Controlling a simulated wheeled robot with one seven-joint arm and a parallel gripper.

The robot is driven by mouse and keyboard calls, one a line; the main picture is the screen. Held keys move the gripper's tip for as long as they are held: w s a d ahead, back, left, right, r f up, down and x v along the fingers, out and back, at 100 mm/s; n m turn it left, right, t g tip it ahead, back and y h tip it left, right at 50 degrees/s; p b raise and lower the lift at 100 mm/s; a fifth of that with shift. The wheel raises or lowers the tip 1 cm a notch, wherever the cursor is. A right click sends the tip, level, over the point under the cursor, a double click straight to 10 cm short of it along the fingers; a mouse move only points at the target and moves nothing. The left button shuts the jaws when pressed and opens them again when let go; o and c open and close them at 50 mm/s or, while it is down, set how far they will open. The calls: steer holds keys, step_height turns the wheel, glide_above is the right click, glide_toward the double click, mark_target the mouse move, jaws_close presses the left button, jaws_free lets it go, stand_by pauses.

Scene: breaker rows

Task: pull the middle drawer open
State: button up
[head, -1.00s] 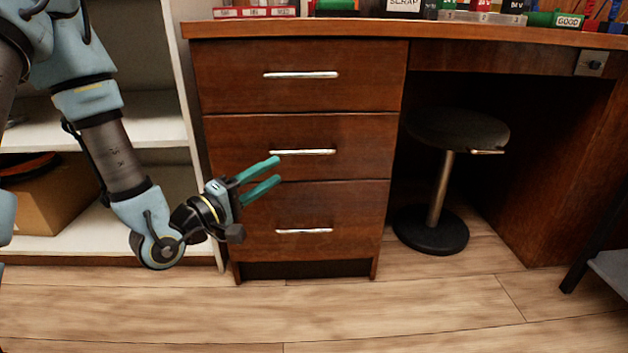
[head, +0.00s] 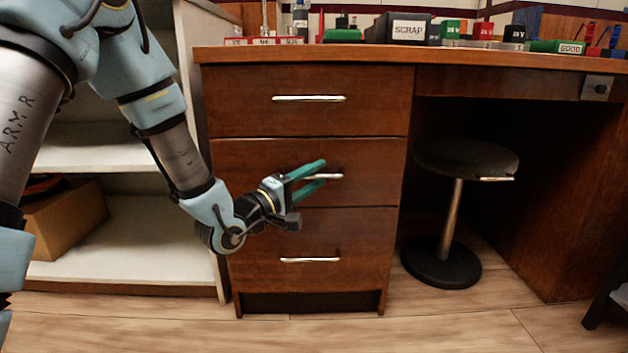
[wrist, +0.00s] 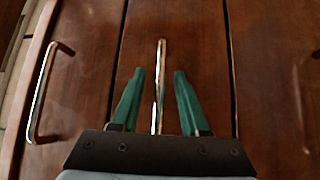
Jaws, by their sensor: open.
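The middle drawer (head: 375,165) is the second of three brown wooden drawers and looks closed, its front flush with the others. Its metal bar handle (head: 333,176) is partly hidden behind the fingers in the head view. My gripper (head: 324,172) is open, with green fingers reaching to that handle. In the wrist view the handle (wrist: 160,80) runs lengthwise between the two fingers (wrist: 159,76), with a visible gap on each side.
The top drawer handle (head: 309,98) and bottom drawer handle (head: 310,260) lie above and below. A black stool (head: 466,158) stands under the desk at right. An open white shelf (head: 130,240) with a cardboard box (head: 68,222) is at left. Clear wooden floor lies in front.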

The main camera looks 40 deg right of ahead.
jaws_close()
stand_by(0.3)
stand_by(1.1)
